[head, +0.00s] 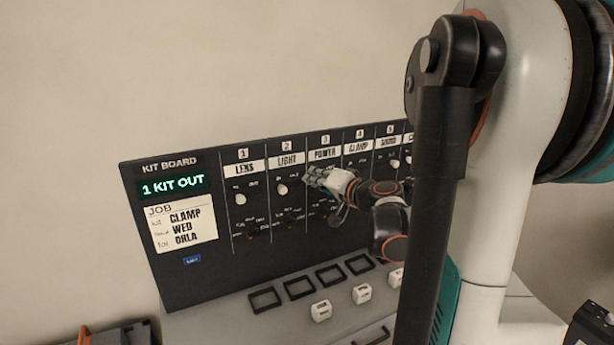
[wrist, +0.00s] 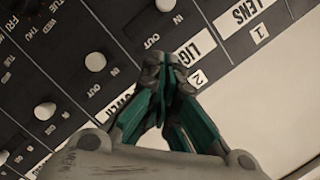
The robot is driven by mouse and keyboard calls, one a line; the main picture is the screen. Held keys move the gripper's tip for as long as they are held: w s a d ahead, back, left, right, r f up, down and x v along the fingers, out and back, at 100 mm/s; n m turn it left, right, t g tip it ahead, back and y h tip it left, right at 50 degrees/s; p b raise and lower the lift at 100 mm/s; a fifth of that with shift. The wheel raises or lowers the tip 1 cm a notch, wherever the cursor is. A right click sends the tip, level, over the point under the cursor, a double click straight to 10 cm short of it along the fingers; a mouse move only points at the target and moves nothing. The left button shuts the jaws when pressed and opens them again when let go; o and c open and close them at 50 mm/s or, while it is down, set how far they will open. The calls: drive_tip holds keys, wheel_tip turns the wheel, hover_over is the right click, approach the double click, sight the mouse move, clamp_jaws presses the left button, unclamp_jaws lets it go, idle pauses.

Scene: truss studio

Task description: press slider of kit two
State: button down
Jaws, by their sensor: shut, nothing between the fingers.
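Kit two is the LIGHT column of the black kit board (head: 170,275). Its pale round slider knob (head: 282,190) sits below the LIGHT label, on the left side of its track. In the wrist view that knob (wrist: 165,5) is at the top edge, partly cut off. My gripper (head: 309,177) is shut and empty, in front of the board, to the right of the knob in the head view. In the wrist view its closed fingertips (wrist: 166,68) appear beside the LIGHT label (wrist: 196,48), clear of the knob. I cannot tell whether they touch the board.
The neighbouring LENS knob (head: 240,198) is to the left; the POWER knob (wrist: 95,61) shows in the wrist view. The board's display (head: 174,187) reads "1 KIT OUT". Below, a grey bench (head: 240,325) carries black square frames (head: 265,299) and white blocks (head: 321,311).

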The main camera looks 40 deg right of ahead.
drive_tip(key=s, duration=0.4)
drive_tip(key=shift+s+d+r, duration=0.25)
drive_tip(key=shift+s+r, duration=0.1)
